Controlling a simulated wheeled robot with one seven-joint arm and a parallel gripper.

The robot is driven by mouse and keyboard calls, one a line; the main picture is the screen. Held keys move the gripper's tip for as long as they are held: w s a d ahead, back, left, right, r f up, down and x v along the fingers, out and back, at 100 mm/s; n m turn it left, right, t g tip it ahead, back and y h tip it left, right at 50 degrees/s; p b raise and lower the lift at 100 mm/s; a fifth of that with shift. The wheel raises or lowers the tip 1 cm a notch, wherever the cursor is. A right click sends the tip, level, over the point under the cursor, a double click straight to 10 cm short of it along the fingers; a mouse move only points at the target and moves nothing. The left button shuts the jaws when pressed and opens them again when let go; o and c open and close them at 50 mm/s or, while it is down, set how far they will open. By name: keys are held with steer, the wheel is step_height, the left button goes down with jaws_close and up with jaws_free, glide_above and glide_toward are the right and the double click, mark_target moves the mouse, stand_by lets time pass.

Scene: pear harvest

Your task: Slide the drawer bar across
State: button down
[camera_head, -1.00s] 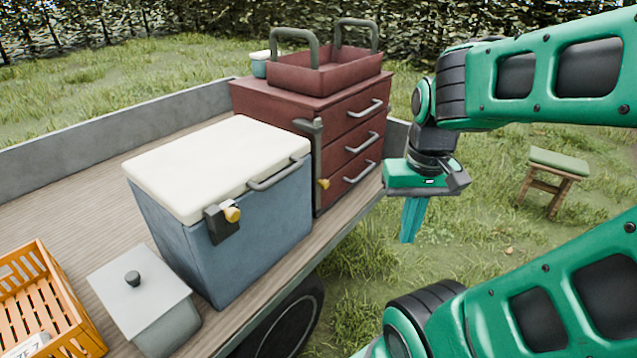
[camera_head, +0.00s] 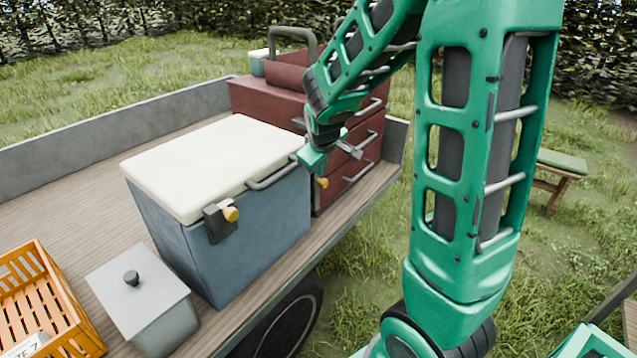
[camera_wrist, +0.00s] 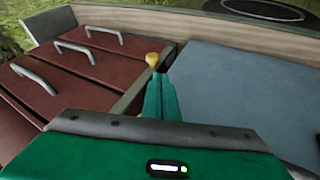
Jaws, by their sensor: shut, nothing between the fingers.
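The dark red drawer chest (camera_head: 264,98) stands on the trailer bed, its drawer fronts partly hidden by my arm. The grey drawer bar (camera_wrist: 131,97) runs along the chest's front edge beside the cool box. Its yellow knob (camera_head: 321,183) shows just below my gripper (camera_head: 309,160) and also in the wrist view (camera_wrist: 152,60). My gripper is shut and empty. In the wrist view its fingertips (camera_wrist: 158,77) are close by the knob, on the cool box side of the bar. I cannot tell whether they touch it. Much of the bar is hidden in the head view.
A blue cool box (camera_head: 225,240) with a white lid stands close left of the chest, leaving a narrow gap. Its handle (camera_head: 272,177) is near my gripper. A grey lidded bin (camera_head: 160,320) and an orange crate (camera_head: 75,325) stand further left. Grass lies beyond the trailer edge.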

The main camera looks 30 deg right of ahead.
steer(key=x, duration=1)
stand_by(0.3)
steer(key=shift+d, duration=0.1)
